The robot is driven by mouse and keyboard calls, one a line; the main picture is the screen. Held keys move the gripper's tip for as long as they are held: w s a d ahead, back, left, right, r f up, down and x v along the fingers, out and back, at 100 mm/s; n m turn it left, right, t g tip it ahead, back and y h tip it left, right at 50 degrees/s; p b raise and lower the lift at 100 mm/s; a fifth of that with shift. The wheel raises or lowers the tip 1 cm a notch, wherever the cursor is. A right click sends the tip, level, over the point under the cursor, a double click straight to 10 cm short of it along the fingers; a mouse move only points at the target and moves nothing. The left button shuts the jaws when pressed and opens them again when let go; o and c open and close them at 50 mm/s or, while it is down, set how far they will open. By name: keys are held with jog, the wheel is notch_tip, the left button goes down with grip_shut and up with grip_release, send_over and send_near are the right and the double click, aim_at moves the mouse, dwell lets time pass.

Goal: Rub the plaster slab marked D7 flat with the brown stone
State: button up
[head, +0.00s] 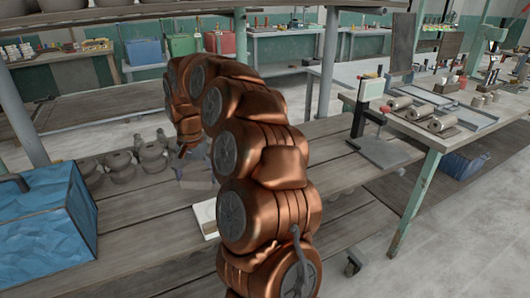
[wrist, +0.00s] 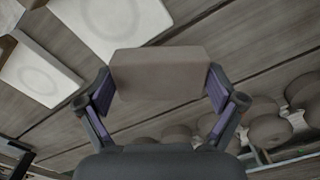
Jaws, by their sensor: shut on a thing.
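My gripper (wrist: 160,84) is shut on the brown stone (wrist: 158,70), a plain grey-brown block held crosswise between the two purple-padded fingers. Beyond it in the wrist view, a white slab (wrist: 95,32) with a faint round mark lies on the planks, partly hidden by the stone. A second white slab (wrist: 40,73) with a round mark lies to its left. No D7 marking is readable on either. In the head view my copper arm hides most of the work area; part of a white slab (head: 204,213) shows beside it. Whether the stone touches a slab cannot be told.
Several grey clay pots (head: 118,162) stand left of the arm on the plank table (head: 150,240); they show lower right in the wrist view (wrist: 270,130). A blue box (head: 42,225) stands at the front left. A bench with clay cylinders (head: 443,123) is at the right.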

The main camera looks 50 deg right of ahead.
jog(key=s+d+r+m+p, duration=0.35)
jog(key=s+d+m, duration=0.85)
jog(key=d, duration=0.4)
jog(key=shift+w+a+f+b, duration=0.15)
jog(key=shift+f+b, duration=0.2)
jog(key=shift+f, duration=1.7)
